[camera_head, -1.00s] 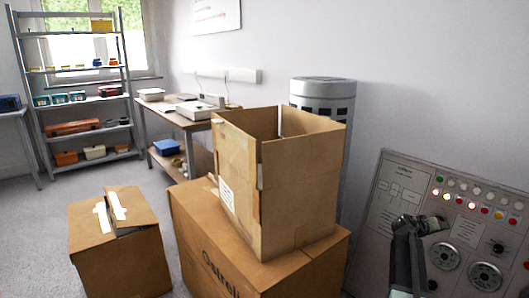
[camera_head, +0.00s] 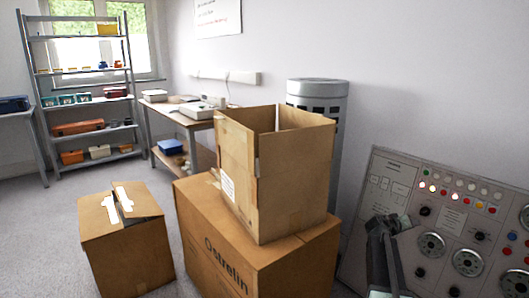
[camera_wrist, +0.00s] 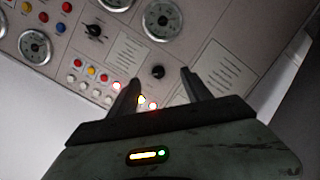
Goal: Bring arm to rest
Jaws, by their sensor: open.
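My gripper (camera_wrist: 160,77) shows in the wrist view with its two dark fingers apart and nothing between them. In front of it is the grey control panel (camera_wrist: 103,40) with dials, a black knob, coloured buttons and lit lamps. The fingers overlap the panel in the picture; I cannot tell how far apart they are from it. In the head view, my arm's dark end (camera_head: 386,226) stands at the lower right, in front of the left part of the panel (camera_head: 390,190).
An open cardboard box (camera_head: 290,190) stands on a larger carton (camera_head: 215,240). A smaller box (camera_head: 125,245) sits on the floor to the left. A grey cylinder (camera_head: 335,130) stands behind. A workbench (camera_head: 165,112) and shelf (camera_head: 85,100) are farther back.

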